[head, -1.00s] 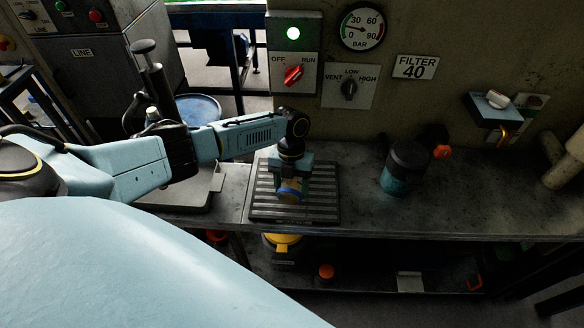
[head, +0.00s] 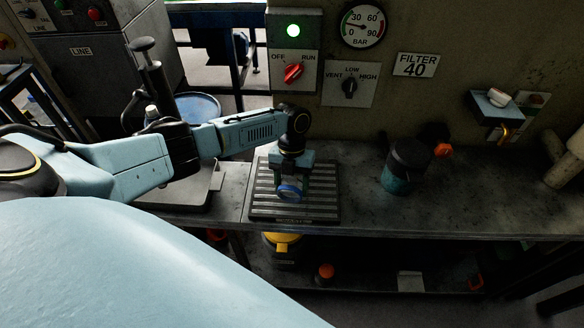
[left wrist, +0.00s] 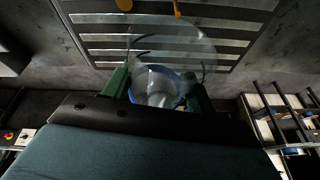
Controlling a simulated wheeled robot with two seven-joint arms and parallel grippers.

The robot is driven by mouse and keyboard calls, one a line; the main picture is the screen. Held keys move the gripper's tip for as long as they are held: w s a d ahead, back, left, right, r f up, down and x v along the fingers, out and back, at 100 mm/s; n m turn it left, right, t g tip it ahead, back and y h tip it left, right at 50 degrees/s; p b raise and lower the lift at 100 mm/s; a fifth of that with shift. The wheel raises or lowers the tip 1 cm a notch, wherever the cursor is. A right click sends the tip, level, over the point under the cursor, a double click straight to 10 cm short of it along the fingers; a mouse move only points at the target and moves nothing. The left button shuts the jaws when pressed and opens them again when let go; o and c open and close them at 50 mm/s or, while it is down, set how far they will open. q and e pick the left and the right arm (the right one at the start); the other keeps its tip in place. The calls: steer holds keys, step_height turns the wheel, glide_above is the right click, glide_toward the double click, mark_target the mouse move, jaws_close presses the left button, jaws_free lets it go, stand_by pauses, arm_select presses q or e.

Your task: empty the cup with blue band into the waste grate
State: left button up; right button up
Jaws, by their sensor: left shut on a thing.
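The cup with blue band (head: 290,194) is clear and is held over the waste grate (head: 325,204), a dark tray with pale slats on the bench. My left gripper (head: 291,182) is shut on the cup from above. In the left wrist view the cup (left wrist: 158,86) sits between green fingers, tilted, with its wide clear rim towards the grate slats (left wrist: 105,29). I cannot tell whether anything is left inside. Two small orange-yellow bits show at the top of that view; I cannot tell what they are. My right gripper is not in view.
A dark pot with a teal lower part (head: 398,178) stands on the bench right of the grate. A wall panel with a red switch (head: 293,74) and a gauge (head: 363,27) rise behind. A yellow container (head: 282,243) is below the bench. The bench between grate and pot is clear.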

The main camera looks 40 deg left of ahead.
arm_select(q)
steer(key=shift+w+b, duration=0.1)
steer(key=shift+b, duration=0.25)
steer(key=shift+r, duration=0.1)
stand_by(0.4)
steer(key=shift+p, duration=0.35)
steer(key=t+p, duration=0.1)
steer(key=p, duration=0.2)
steer(key=s+t+y+p, duration=0.1)
steer(key=t+p, duration=0.1)
steer(key=p, duration=0.1)
steer(key=shift+s+d+r+t, duration=0.15)
steer(key=shift+r+t, duration=0.05)
steer(key=shift+t, duration=0.1)
steer(key=shift+y, duration=0.3)
steer(key=shift+f+t, duration=0.25)
steer(key=shift+t, duration=0.15)
